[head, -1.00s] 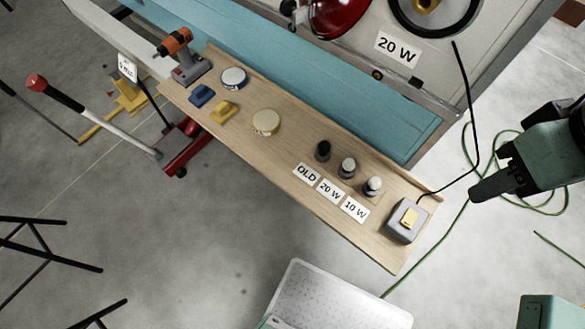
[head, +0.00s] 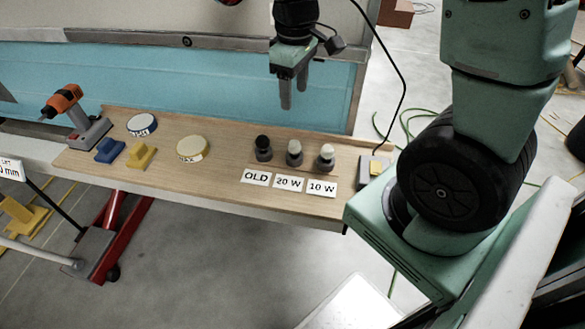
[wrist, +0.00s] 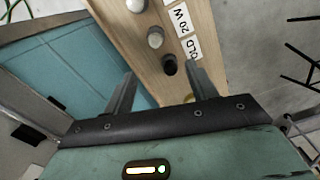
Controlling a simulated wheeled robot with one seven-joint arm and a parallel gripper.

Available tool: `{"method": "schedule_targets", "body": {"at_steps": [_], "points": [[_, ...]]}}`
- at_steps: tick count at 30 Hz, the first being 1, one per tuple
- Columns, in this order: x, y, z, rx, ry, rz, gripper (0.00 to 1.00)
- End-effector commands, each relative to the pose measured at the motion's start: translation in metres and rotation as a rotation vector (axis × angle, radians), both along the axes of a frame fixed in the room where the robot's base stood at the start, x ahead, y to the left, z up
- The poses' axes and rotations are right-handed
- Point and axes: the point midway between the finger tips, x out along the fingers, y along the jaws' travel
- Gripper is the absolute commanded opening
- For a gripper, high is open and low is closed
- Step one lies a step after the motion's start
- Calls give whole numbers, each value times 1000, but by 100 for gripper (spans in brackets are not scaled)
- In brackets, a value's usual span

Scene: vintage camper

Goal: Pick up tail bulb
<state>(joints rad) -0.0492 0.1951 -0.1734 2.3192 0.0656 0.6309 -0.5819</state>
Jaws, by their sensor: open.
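Three small bulbs stand upright in a row on a wooden shelf (head: 225,155), with cards in front. The dark bulb (head: 263,147) is behind the "OLD" card (head: 256,178). A pale bulb (head: 294,151) is behind the "20 W" card (head: 287,184), and another pale bulb (head: 326,157) is behind the "10 W" card (head: 321,188). My gripper (head: 294,96) is open and empty above and behind the row, pointing down. In the wrist view, the dark bulb (wrist: 170,66) shows between the fingers; the 20 W bulb (wrist: 155,37) lies farther out. No bulb is touched.
The teal camper panel (head: 200,75) stands behind.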

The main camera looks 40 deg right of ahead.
Motion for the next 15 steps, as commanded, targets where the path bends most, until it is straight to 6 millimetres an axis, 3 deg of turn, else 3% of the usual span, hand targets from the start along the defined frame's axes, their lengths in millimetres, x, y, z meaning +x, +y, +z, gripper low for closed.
{"method": "schedule_targets", "body": {"at_steps": [5, 15], "points": [[1, -10, -23, -6, 5, -8, 57], [1, -9, -93, -5, 7, -9, 57]]}}
